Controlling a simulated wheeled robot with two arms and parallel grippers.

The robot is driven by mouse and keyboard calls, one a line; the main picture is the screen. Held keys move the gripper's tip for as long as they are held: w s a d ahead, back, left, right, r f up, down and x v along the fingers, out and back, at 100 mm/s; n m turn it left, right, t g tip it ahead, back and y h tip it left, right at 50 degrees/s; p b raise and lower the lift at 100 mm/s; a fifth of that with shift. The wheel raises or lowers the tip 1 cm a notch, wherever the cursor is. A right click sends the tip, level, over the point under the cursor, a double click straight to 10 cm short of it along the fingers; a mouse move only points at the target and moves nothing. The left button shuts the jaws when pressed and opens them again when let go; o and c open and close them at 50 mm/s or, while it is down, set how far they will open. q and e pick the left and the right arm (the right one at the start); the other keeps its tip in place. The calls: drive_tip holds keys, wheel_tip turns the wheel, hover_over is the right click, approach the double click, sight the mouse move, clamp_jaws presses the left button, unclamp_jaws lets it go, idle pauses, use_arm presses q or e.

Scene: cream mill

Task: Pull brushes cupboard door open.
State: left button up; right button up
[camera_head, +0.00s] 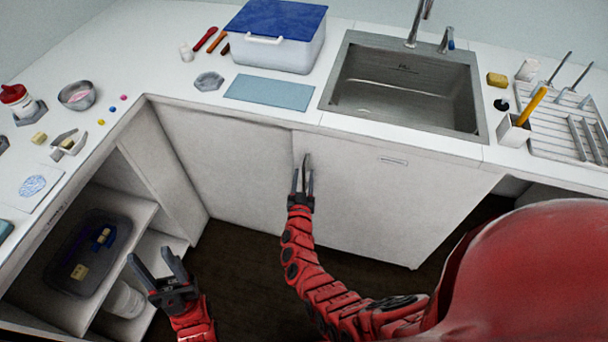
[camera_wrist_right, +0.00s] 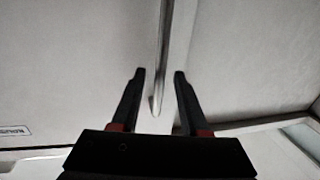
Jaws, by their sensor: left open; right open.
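The brushes cupboard door (camera_head: 400,205) is a white panel below the sink with a small label near its top. It looks shut, flush with the white panel to its left. Its upright metal bar handle (camera_head: 307,160) is by its left edge. My right gripper (camera_head: 303,175) is open at the handle. In the right wrist view the handle (camera_wrist_right: 160,80) runs down between the fingers (camera_wrist_right: 158,75), with a gap on each side. The door (camera_wrist_right: 75,70) fills the left there, with its upside-down label. My left gripper (camera_head: 152,256) is open and empty, low at the left.
Open shelves (camera_head: 60,296) at the left hold a dark tray (camera_head: 62,283) with small items. The white worktop (camera_head: 150,60) overhangs the cupboards and carries a blue-lidded box (camera_head: 272,55) and a sink (camera_head: 345,100). The dark floor (camera_head: 240,265) before the door is clear.

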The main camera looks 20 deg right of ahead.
drive_tip(key=shift+w+d, duration=0.15)
drive_tip(key=shift+w, duration=0.15)
clamp_jaws()
idle(1.3)
